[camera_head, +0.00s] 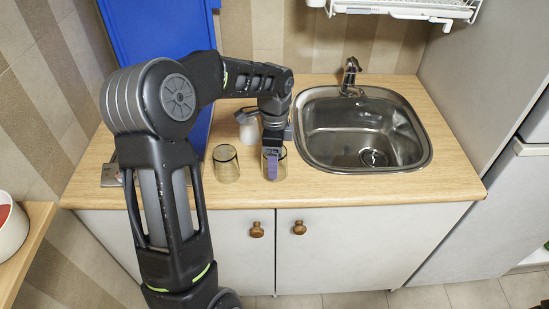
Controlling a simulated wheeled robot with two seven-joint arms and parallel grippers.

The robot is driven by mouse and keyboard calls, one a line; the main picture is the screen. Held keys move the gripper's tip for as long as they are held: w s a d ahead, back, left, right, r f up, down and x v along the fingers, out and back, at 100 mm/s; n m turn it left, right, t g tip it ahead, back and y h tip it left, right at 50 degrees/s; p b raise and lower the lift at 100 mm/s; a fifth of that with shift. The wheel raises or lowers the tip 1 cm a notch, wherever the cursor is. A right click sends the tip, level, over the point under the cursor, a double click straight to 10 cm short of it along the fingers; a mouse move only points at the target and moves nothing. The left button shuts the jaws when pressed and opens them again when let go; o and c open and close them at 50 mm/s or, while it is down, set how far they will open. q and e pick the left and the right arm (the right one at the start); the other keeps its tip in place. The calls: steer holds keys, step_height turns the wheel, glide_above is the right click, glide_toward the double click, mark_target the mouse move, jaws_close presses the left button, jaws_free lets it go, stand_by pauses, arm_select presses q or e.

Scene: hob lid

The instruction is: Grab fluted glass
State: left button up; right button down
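Two clear, brownish glasses stand upright on the wooden counter, left of the sink. One glass (226,168) is uncovered. The other glass (282,168) is partly hidden by my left gripper (272,163). I cannot tell from here which of them is fluted. My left gripper points down at the right glass, with a purple-grey finger in front of its near side. The other finger is hidden, so I cannot see whether the fingers are closed on the glass. My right gripper is not in view.
A white vessel (248,132) stands behind the glasses. A steel sink (330,152) with a tap (350,75) is to the right. A blue panel (150,32) stands at the back left. A dish rack (405,8) hangs above. Bare counter (235,196) lies in front.

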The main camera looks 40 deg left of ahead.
arm_select(q)
steer(key=shift+r, duration=0.15)
step_height(320, 180, up, 10)
steer(key=shift+f+b, duration=0.1)
steer(key=shift+b, duration=0.65)
